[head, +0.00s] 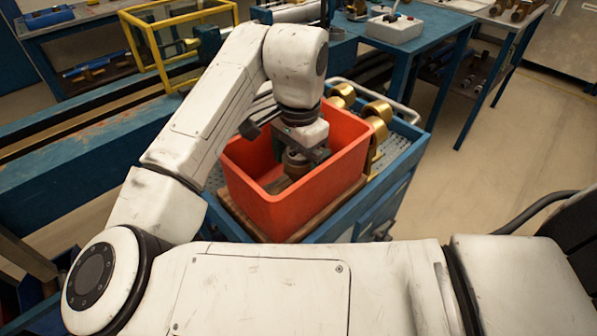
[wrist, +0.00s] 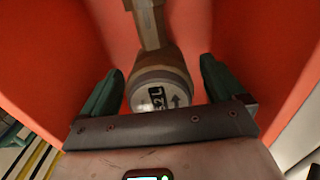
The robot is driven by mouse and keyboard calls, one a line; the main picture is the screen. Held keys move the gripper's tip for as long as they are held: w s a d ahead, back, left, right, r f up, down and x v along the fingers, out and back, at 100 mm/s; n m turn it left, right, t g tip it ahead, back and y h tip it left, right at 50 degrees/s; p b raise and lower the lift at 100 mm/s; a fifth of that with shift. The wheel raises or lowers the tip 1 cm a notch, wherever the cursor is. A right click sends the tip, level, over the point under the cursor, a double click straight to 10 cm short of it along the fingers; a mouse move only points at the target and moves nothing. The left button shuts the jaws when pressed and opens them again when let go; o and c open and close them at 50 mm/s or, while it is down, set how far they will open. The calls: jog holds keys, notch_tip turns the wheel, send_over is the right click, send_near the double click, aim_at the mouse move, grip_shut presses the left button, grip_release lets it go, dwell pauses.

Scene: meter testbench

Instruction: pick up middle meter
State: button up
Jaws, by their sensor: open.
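One meter (head: 295,164) is inside the red bin (head: 285,213), below my gripper (head: 303,148). In the wrist view this brown meter (wrist: 158,97) has a round pale face with dark lettering and an arrow, and a narrower pipe end reaching away from it. The green fingers of my gripper (wrist: 162,82) are open, one on each side of the meter body, with small gaps visible. Whether they are low enough to be level with the body, I cannot tell. No other meter shows in the bin; my arm and the bin walls hide part of its inside.
The bin stands on a blue cart (head: 405,143), its walls close around my gripper. Brass meters (head: 378,112) lie on the cart right of the bin. A yellow frame (head: 160,45) stands behind left. A blue table (head: 440,25) with a white box (head: 394,28) is behind right.

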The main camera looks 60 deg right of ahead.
jog(key=shift+f, duration=1.15)
jog(key=c, duration=1.7)
